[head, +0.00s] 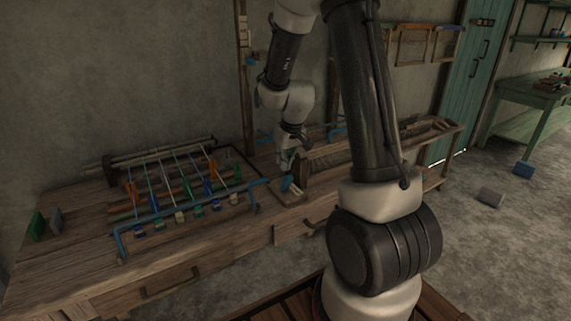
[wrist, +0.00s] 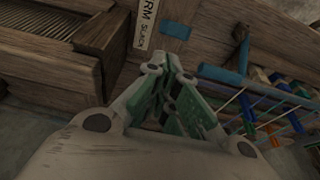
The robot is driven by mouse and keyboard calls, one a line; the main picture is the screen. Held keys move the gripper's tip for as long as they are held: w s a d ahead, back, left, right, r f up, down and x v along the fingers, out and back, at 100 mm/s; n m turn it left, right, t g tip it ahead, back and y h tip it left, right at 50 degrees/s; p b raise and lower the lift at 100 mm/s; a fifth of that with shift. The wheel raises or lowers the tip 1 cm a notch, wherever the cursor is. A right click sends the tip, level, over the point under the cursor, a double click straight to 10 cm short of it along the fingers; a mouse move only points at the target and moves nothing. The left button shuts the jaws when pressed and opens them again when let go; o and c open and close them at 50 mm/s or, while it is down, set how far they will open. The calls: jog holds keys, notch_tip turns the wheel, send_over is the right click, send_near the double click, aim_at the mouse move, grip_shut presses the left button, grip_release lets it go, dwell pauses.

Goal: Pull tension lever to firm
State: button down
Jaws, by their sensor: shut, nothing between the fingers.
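A blue piece that looks like the tension lever's handle (head: 288,183) stands at the small wooden block between the two parts of the loom bench. In the wrist view a blue patch (wrist: 175,30), probably the same handle, shows just beyond the fingers. Beside it is a pale label (wrist: 147,24) reading "...RM" and "SLACK". My gripper (head: 287,164) points down close to this handle in the head view. Its green fingers (wrist: 172,95) are shut with nothing between them. I cannot tell whether they touch the handle, and the lever's lower part is not clear.
A blue rail (head: 190,215) and strung threads with coloured pieces (head: 175,185) lie left of my gripper. A long wooden frame (head: 370,145) is to the right. The wooden bench (head: 75,250) has bare room at its front left.

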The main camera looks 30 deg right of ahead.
jog(key=shift+w+r, duration=0.15)
jog(key=shift+r, duration=0.6)
